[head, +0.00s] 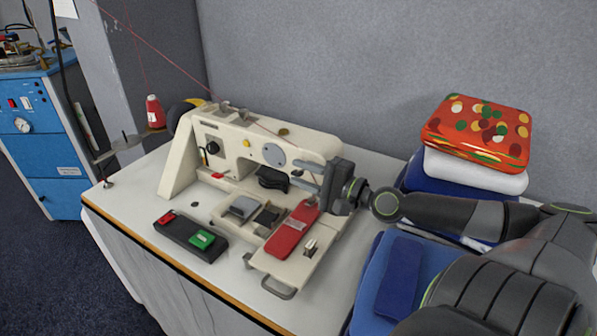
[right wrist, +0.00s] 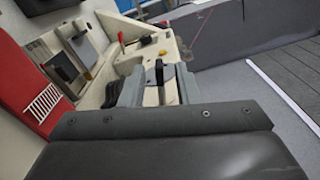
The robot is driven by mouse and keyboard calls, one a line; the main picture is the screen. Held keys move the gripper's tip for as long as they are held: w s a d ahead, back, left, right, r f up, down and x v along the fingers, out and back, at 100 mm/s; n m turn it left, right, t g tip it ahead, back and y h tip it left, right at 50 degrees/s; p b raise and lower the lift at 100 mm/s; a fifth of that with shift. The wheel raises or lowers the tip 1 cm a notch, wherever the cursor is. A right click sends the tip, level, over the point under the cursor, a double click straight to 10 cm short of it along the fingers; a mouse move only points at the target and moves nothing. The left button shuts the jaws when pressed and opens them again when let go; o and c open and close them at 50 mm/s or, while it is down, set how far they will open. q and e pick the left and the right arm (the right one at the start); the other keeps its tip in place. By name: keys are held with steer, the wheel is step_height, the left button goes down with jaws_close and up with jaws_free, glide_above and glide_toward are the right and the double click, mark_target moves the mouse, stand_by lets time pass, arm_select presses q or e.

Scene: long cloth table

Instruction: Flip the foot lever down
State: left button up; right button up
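The cream sewing machine (head: 225,135) stands on the table. My right gripper (head: 295,177) reaches in from the right at the machine's head end, with its two grey fingers apart. In the right wrist view, the fingers (right wrist: 158,88) are spread, and a small dark upright lever (right wrist: 159,72), probably the foot lever, shows between them. I cannot tell whether a finger touches it. In the head view the lever is not clearly visible behind the gripper. A black curved part (head: 272,178) sits just left of the fingers. My left gripper is not in view.
A red plate (head: 292,230) lies on the machine bed, near the gripper. A switch box with red and green buttons (head: 190,238) is at the front. Folded cloths (head: 475,135) are stacked at the right, close to my right arm. A red thread cone (head: 155,112) stands at the left.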

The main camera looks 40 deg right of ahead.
steer(key=shift+w+a, duration=0.35)
steer(key=shift+w, duration=0.15)
jaws_close()
